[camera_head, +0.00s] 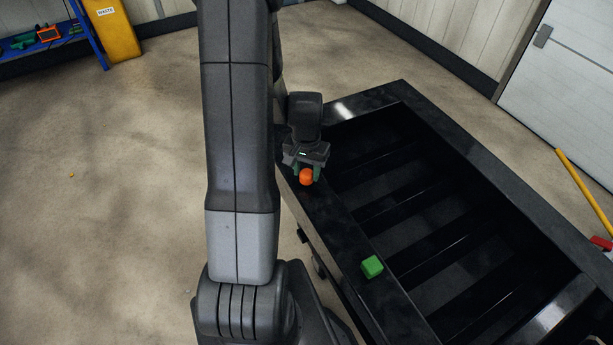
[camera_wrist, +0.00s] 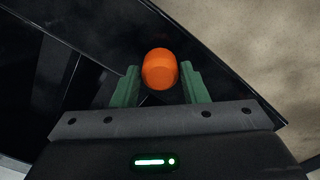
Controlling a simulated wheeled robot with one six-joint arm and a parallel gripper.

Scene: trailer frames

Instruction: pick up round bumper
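The round bumper looks to be the small orange rounded piece (camera_head: 306,177) on the near-left rim of the black trailer frame (camera_head: 340,228). My gripper (camera_head: 306,171) is down at it, with one green finger on each side. In the wrist view, the orange bumper (camera_wrist: 160,69) sits between the two fingertips of my gripper (camera_wrist: 161,72). Narrow gaps show between the bumper and both fingers, so my gripper looks open around it, not closed on it. The bumper's underside is hidden.
A green cube (camera_head: 372,267) lies further along the same rim. The frame's middle is open between black crossbars. A yellow bar (camera_head: 583,188) with a red end (camera_head: 601,243) is at the right. A blue shelf (camera_head: 88,30) and yellow bin (camera_head: 112,32) stand back left.

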